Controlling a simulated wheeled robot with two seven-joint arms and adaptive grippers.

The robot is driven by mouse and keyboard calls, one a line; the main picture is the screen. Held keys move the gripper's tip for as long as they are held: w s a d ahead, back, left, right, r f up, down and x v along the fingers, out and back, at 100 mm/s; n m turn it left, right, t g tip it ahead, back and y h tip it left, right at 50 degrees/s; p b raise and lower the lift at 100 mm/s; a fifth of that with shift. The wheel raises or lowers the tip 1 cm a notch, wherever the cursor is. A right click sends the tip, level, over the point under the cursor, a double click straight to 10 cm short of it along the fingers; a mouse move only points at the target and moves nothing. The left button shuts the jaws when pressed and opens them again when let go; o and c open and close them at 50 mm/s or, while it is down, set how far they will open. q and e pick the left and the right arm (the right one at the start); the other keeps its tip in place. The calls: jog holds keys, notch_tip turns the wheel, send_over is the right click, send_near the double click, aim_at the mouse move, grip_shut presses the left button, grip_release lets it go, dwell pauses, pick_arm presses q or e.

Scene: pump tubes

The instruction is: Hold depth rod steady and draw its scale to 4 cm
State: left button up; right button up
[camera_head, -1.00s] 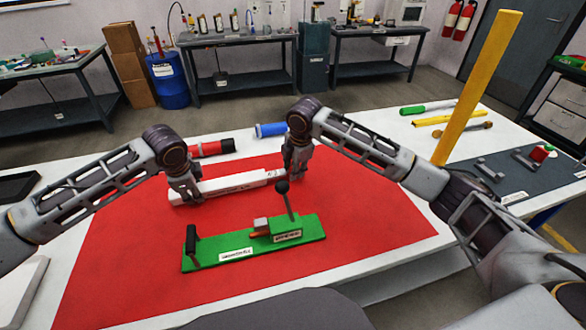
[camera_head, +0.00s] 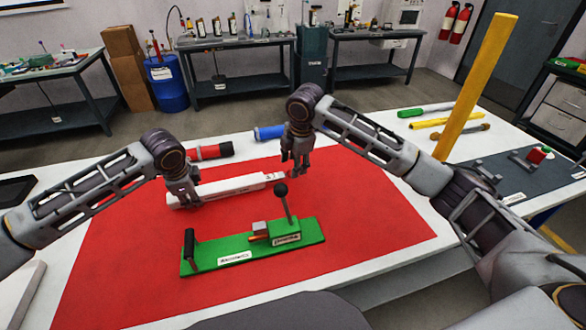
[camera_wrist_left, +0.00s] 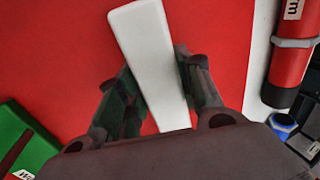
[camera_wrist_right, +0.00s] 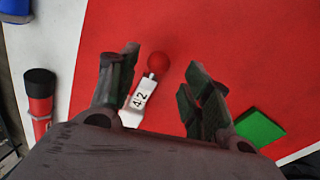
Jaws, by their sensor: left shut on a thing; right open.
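The white depth rod (camera_head: 225,188) lies on the red mat (camera_head: 370,215). My left gripper (camera_head: 184,198) is shut on its left part; the left wrist view shows the white body (camera_wrist_left: 145,50) between the fingers. In the right wrist view, the narrower scale end (camera_wrist_right: 140,98) carries the digits 4 and 2 and has a red ball tip (camera_wrist_right: 158,62). My right gripper (camera_head: 299,168) is open and empty at this end, which shows between its fingers but is not gripped. The exact scale reading cannot be told.
A green base (camera_head: 210,262) with a black-knobbed lever (camera_head: 281,189) stands in front of the rod. Red (camera_head: 208,152) and blue (camera_head: 268,132) cylinders lie behind it. A tall yellow bar (camera_head: 477,85) rises at the right. The mat's right side is clear.

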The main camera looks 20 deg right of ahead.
jog(key=v, duration=0.7)
jog(key=shift+r, duration=0.15)
pick_arm(q)
jog(key=o, duration=1.2)
jog(key=shift+o, duration=0.2)
jog(key=shift+r, duration=0.1)
jog(key=v, duration=1.1)
jog(key=shift+r, duration=0.35)
jog(key=shift+s+r, duration=0.1)
jog(key=shift+s, duration=0.05)
pick_arm(e)
jog(key=shift+r, duration=0.1)
pick_arm(q)
notch_tip(320, 180, up, 21)
jog(key=p, duration=2.1)
pick_arm(e)
jog(key=w+v, duration=0.2)
jog(key=v, duration=0.8)
jog(key=w+a+r+v, duration=0.1)
jog(key=w+v, duration=0.1)
jog(key=v, duration=0.8)
jog(key=shift+w+r, duration=0.2)
jog(key=shift+w, duration=0.05)
pick_arm(q)
jog(key=shift+r+p, duration=0.45)
jog(key=shift+p, duration=0.15)
pick_arm(e)
jog(key=shift+r, duration=0.5)
